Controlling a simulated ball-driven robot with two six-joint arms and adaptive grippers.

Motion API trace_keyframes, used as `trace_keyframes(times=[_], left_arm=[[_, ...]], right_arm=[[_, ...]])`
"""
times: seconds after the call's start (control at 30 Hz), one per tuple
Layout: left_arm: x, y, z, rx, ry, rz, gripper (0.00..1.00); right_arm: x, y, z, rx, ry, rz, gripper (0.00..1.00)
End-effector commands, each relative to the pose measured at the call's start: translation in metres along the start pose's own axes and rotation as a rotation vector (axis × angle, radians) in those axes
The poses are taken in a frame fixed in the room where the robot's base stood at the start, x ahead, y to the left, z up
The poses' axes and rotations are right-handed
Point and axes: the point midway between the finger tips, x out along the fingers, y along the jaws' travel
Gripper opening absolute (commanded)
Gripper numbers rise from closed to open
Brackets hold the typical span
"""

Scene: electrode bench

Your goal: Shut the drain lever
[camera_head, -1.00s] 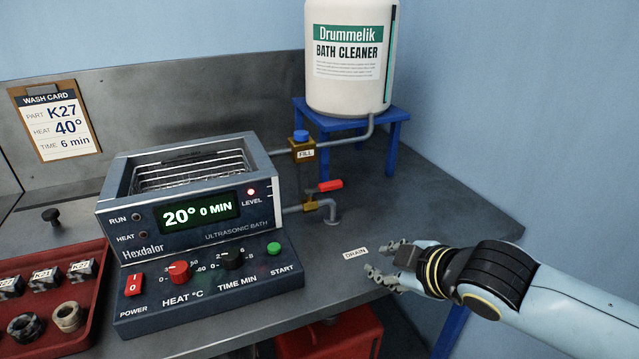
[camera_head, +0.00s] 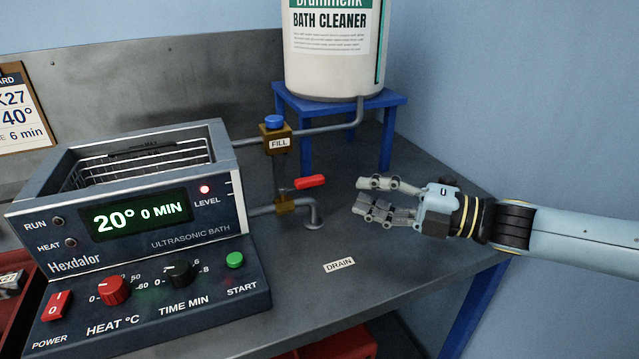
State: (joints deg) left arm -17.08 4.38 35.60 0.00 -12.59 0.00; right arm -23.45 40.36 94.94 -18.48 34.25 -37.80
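The drain lever (camera_head: 310,182) is a red handle on a brass valve (camera_head: 285,204), on the lower pipe at the bath's right side. The handle points right, roughly in line with the pipe. The pipe bends down into the bench beyond the valve. A "DRAIN" label (camera_head: 339,265) lies on the bench in front. My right gripper (camera_head: 362,196) is open and empty, its fingers pointing left toward the lever, with a gap between them. My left gripper is not in view.
The ultrasonic bath (camera_head: 145,235) stands left, its display reading 20° 0 MIN and its LEVEL lamp lit red. The fill valve (camera_head: 277,139) with a blue knob sits above the drain valve. A cleaner drum (camera_head: 333,60) stands on a blue stand (camera_head: 390,101) behind. The bench front right is clear.

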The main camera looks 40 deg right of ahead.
Motion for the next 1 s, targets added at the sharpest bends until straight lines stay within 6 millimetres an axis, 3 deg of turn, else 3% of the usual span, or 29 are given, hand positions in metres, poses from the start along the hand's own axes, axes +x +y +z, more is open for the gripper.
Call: trace_keyframes(times=[0.3, 0.5, 0.87, 1.0], left_arm=[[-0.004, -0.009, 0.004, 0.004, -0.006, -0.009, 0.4], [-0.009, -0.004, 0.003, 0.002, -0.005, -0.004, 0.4], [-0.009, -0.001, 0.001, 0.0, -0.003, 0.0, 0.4], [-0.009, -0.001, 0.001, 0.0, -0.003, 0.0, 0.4]], right_arm=[[0.062, 0.004, 0.002, 0.004, -0.007, 0.007, 0.25], [0.088, 0.002, 0.001, 0.005, -0.006, 0.003, 0.25], [0.095, 0.0, 0.001, 0.004, -0.005, 0.0, 0.25], [0.095, 0.0, 0.001, 0.004, -0.005, 0.0, 0.09]])
